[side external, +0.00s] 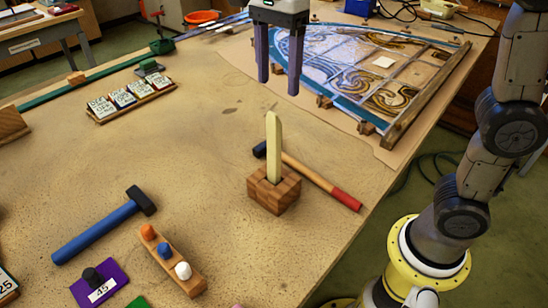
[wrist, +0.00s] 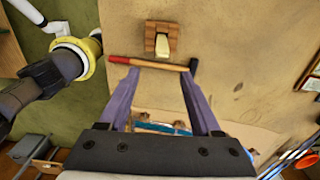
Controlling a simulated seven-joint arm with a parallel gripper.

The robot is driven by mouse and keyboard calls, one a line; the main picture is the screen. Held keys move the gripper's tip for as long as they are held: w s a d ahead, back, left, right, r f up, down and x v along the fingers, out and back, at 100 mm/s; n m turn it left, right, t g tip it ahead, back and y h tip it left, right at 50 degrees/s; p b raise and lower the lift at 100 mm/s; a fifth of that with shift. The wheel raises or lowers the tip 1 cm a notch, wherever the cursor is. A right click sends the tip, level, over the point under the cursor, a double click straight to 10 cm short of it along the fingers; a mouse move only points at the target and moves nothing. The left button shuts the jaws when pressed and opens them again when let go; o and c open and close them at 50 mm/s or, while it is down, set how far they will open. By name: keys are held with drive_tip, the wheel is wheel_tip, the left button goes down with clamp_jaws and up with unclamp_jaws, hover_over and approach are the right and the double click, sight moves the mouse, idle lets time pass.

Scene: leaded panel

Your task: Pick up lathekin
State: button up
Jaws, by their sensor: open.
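The lathekin (side external: 274,146) is a pale cream, flat tool with a pointed top. It stands upright in a slot of a brown wooden block (side external: 273,193), its lower end hidden inside. In the wrist view the lathekin (wrist: 162,46) shows nearly end-on, in the block (wrist: 150,40), beyond my fingertips. My gripper (side external: 279,87) is open and empty, its two purple fingers pointing down. It hangs above the bench, higher than the lathekin and toward the panel side of it. The gripper also shows in the wrist view (wrist: 159,73), with the fingers spread and nothing between them.
A hammer with a red-ended handle (side external: 320,182) lies close behind the block. A blue-handled hammer (side external: 100,229) and a wooden holder with coloured knobs (side external: 172,262) lie toward the front left. The leaded panel (side external: 350,70) lies at the back. Bench left of the block is clear.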

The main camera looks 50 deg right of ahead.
sight(278, 119)
wheel_tip(278, 119, down, 8)
drive_tip(key=shift+f, duration=0.1)
drive_tip(key=shift+w+a+f, duration=0.1)
drive_tip(key=shift+a+f, duration=0.05)
drive_tip(key=shift+f, duration=1.2)
drive_tip(key=shift+w+a+f, duration=0.1)
drive_tip(key=shift+f, duration=1.2)
drive_tip(key=shift+c, duration=0.3)
clamp_jaws()
